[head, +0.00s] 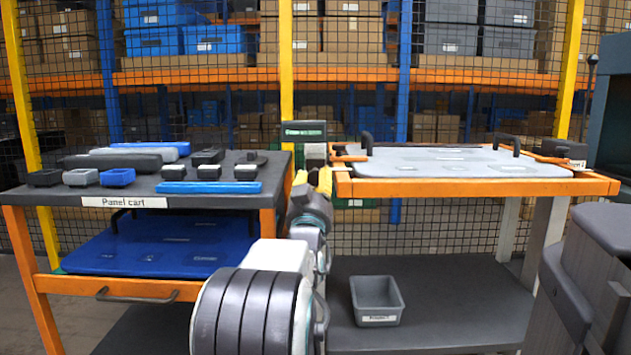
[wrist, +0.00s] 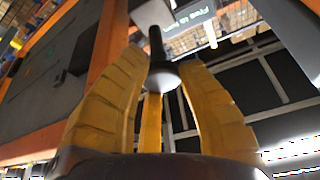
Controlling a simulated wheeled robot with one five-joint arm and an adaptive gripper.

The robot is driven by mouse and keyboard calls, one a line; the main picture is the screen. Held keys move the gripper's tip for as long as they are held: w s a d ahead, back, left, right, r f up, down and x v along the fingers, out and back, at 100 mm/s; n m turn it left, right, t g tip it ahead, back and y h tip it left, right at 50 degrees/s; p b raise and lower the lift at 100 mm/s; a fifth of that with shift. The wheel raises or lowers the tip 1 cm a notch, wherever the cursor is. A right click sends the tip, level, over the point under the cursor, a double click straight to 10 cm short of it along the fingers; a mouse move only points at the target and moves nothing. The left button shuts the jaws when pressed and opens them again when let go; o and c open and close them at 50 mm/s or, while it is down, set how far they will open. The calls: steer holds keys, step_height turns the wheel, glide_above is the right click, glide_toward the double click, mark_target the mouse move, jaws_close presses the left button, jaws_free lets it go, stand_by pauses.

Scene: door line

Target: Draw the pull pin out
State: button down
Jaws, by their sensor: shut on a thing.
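The stem reaches up to a pale grey block (wrist: 155,14). My gripper (wrist: 160,68) has its yellow fingers closed around the knob. In the head view my gripper (head: 316,182) is at the gap between the panel cart and the orange-edged table, just below the grey block (head: 316,152). A dark sign with green lettering (head: 303,130) stands above the block.
The panel cart (head: 139,202) on the left holds several small trays and a blue panel. The orange-edged table (head: 470,187) on the right bears a grey panel (head: 450,163) with black handles. A grey bin (head: 377,300) sits on its lower shelf. Mesh fencing is behind.

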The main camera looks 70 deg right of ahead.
steer(key=c, duration=0.8)
jaws_free()
steer(key=shift+d, duration=0.1)
steer(key=v, duration=1.2)
steer(key=shift+w, duration=0.1)
